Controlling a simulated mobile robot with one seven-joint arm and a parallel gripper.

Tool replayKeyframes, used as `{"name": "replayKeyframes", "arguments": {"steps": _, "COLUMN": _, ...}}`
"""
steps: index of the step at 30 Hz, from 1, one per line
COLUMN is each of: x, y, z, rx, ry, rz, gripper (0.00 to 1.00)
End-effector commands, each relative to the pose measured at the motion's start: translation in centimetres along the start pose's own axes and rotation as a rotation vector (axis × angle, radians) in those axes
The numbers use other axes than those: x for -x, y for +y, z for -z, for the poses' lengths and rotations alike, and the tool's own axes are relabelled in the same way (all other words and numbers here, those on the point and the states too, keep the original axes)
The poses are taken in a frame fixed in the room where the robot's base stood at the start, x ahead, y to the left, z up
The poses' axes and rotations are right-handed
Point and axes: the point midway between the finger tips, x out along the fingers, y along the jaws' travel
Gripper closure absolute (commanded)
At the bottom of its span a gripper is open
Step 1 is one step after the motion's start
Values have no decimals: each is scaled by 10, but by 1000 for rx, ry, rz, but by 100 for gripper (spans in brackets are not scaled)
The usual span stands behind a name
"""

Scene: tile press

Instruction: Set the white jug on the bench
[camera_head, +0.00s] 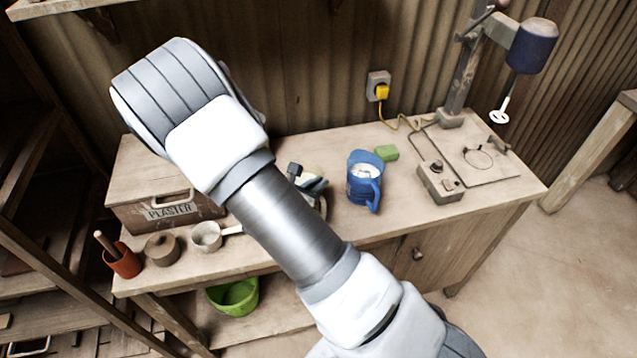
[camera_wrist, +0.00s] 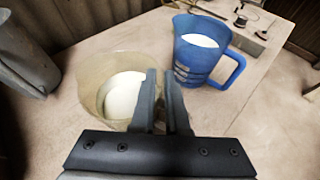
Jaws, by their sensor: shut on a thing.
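The white jug (camera_wrist: 92,100), cream-coloured and with white stuff inside, is at the left of my gripper in the wrist view. My gripper (camera_wrist: 163,78) is shut on the jug at its right side; its fingers hide the part they grip. The jug looks roughly upright and is low over or on the bench; I cannot tell whether its base touches. The bench (camera_head: 420,228) runs across the head view, and its top (camera_wrist: 225,120) also shows in the wrist view. In the head view my arm hides most of the gripper and jug.
A blue jug (camera_head: 362,185) with white contents stands close to the right of my gripper, also in the wrist view (camera_wrist: 196,68). A plaster box (camera_head: 165,212) and small pots stand left.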

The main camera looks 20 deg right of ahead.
Motion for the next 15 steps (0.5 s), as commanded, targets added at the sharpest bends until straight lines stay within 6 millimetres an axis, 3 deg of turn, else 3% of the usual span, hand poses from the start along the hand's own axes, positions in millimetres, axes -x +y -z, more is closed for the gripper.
{"name": "replayKeyframes", "arguments": {"steps": 3, "x": -1, "y": 0, "z": 1, "rx": -2, "ry": -3, "rz": 0, "gripper": 100}}
{"name": "replayKeyframes", "arguments": {"steps": 4, "x": -1, "y": 0, "z": 2, "rx": 0, "ry": 0, "rz": 0, "gripper": 84}}
{"name": "replayKeyframes", "arguments": {"steps": 9, "x": 0, "y": 0, "z": 1, "rx": 0, "ry": 0, "rz": 0, "gripper": 56}}
{"name": "replayKeyframes", "arguments": {"steps": 15, "x": 0, "y": 0, "z": 1, "rx": 0, "ry": 0, "rz": 0, "gripper": 56}}
